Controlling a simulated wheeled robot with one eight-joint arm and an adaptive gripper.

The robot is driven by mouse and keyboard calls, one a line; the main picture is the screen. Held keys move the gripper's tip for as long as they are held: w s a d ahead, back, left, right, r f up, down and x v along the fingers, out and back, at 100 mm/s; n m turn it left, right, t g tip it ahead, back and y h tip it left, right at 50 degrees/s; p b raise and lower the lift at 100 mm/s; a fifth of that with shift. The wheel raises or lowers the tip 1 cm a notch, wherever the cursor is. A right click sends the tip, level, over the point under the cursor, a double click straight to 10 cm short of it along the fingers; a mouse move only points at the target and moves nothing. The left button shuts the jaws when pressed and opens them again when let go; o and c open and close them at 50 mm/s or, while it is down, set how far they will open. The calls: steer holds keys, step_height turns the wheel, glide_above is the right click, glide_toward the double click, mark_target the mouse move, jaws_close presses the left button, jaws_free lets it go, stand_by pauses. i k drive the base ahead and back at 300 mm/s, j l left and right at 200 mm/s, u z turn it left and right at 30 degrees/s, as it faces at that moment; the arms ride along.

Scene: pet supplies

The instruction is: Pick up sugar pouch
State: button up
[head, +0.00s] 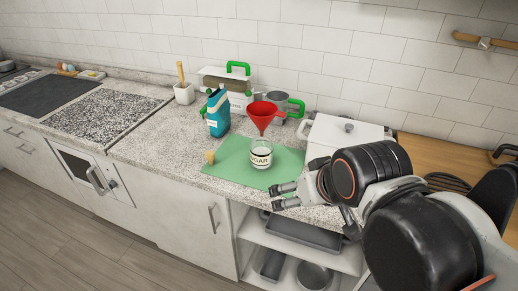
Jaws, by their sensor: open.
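A blue-teal pouch (217,113) with a white label stands upright at the back left edge of the green mat (225,172); its label is too small to read. A glass jar (261,154) labelled SUGAR stands on the mat, with a red funnel (263,113) in its mouth. A small cork-coloured stopper (210,157) is on the mat's left part. My gripper (274,196) is open and empty near the mat's front right edge, in front of the jar. It is well apart from the pouch, to its lower right.
A white container with a green handle (239,103) stands behind the pouch, and a metal pot (280,103) behind the funnel. A mortar (184,94) stands at the back left. The counter left of the mat is clear.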

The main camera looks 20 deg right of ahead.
mark_target(218, 112)
steer(key=z, duration=0.25)
steer(key=i+j+z, duration=0.1)
steer(key=j+z, duration=0.15)
steer(key=z, duration=0.2)
steer(key=j+z, duration=0.3)
steer(key=z, duration=0.15)
steer(key=j+z, duration=0.55)
steer(key=j, duration=0.3)
steer(key=k+j+z, duration=0.1)
steer(key=j, duration=0.35)
steer(key=j+z, duration=0.1)
steer(key=j, duration=0.3)
steer(key=k+j+z, duration=0.1)
steer(key=j, duration=0.3)
steer(key=k+j+z, duration=0.1)
steer(key=j, duration=0.3)
steer(key=k+j+z, duration=0.1)
steer(key=j, duration=0.3)
steer(key=k+j+z, duration=0.1)
steer(key=j, duration=0.3)
steer(key=k+j, duration=0.15)
steer(key=j, duration=0.2)
steer(key=k+j, duration=0.1)
steer(key=j, duration=0.3)
steer(key=k+j, duration=0.15)
steer(key=j, duration=0.2)
